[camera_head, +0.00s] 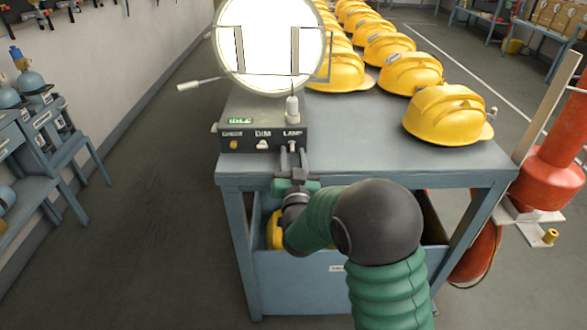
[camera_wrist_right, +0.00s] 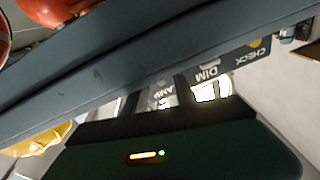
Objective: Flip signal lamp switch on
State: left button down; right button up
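The signal lamp (camera_head: 268,45) is a large round white disc in a frame on a dark control box (camera_head: 240,132) at the table's near edge. A small green display on the box reads IDLE. The box front carries CHECK, DIM and LAMP labels. The lamp switch (camera_head: 291,147) is a small pale toggle under LAMP, partly hidden by my fingers. My right gripper (camera_head: 294,156) is at the box front below LAMP, its two fingers apart. Contact with the switch cannot be told. My left gripper is out of view.
The blue-grey table (camera_head: 370,158) bears rows of yellow helmets (camera_head: 447,115). A lever (camera_head: 200,84) sticks out left of the lamp. Under the table is a blue bin (camera_head: 300,285). An orange-red cylinder (camera_head: 550,175) stands at right. The floor at left is clear.

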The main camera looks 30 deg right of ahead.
jog(key=p+v, duration=1.3)
jog(key=v, duration=0.3)
jog(key=shift+a, duration=0.15)
jog(key=shift+p, duration=0.3)
